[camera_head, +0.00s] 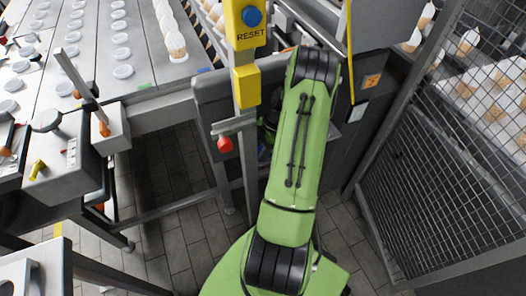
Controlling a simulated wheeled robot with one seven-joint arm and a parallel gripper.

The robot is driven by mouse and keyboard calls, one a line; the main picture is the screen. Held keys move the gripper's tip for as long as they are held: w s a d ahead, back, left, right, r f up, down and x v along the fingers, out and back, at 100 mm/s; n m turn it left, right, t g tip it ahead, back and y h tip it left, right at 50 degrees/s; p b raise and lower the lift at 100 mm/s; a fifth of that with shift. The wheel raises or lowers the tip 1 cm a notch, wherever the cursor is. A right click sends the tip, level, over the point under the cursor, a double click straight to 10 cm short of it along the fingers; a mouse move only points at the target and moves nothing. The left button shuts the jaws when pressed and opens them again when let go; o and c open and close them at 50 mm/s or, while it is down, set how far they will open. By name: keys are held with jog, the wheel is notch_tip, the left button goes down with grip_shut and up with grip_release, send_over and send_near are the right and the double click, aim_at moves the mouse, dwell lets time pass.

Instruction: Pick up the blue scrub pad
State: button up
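I cannot make out the blue scrub pad for certain. A small dark blue patch (263,151) shows just left of my green arm, low behind the yellow-and-grey post, but it is too small and too covered to tell what it is. My green arm reaches up the middle of the view and hides what lies behind it. My gripper is not visible; the arm's far end is behind its own upper link.
A post with a yellow RESET box (246,24) and a red knob (225,144) stands close left of my arm. A conveyor (146,72) with white lids and cones runs behind it. A mesh fence (440,185) stands right. Tiled floor (178,235) shows at lower left.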

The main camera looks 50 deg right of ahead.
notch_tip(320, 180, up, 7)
jog(key=p, duration=0.2)
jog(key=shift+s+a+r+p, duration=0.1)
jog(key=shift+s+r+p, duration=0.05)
jog(key=shift+p, duration=0.25)
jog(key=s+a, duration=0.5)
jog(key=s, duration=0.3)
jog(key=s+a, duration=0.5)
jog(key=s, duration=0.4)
